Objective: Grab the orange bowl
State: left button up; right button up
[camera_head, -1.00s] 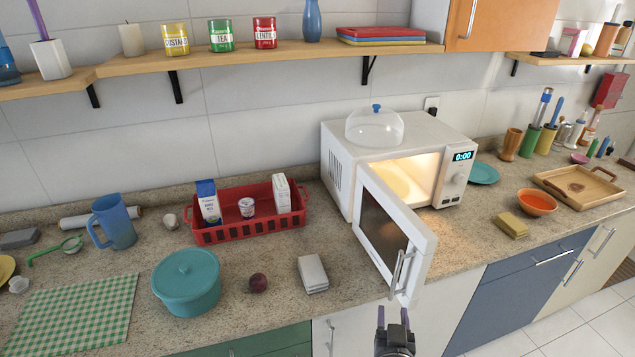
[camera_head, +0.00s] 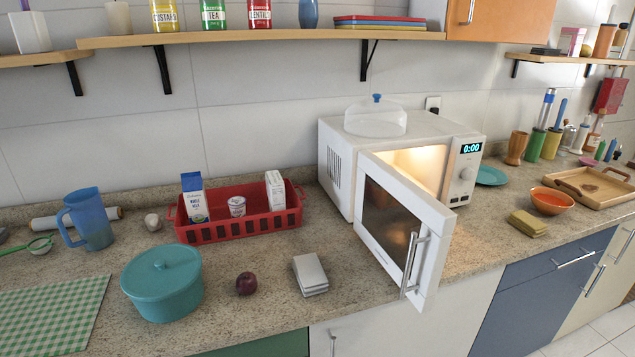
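The orange bowl (camera_head: 551,201) sits on the counter at the right, to the right of the microwave and beside a wooden tray. Its inside looks orange and nothing clearly shows in it. Neither of my grippers shows in the head view now, so their distance from the bowl and their state cannot be seen.
The microwave (camera_head: 349,169) stands at the middle with its door (camera_head: 399,236) swung open over the counter front. A yellow sponge or cloth stack (camera_head: 527,224) lies in front of the bowl. The wooden tray (camera_head: 599,201) is close on its right, and a teal plate (camera_head: 489,176) lies behind left.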

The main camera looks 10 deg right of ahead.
aim_at(546, 201)
jog(key=z, duration=1.75)
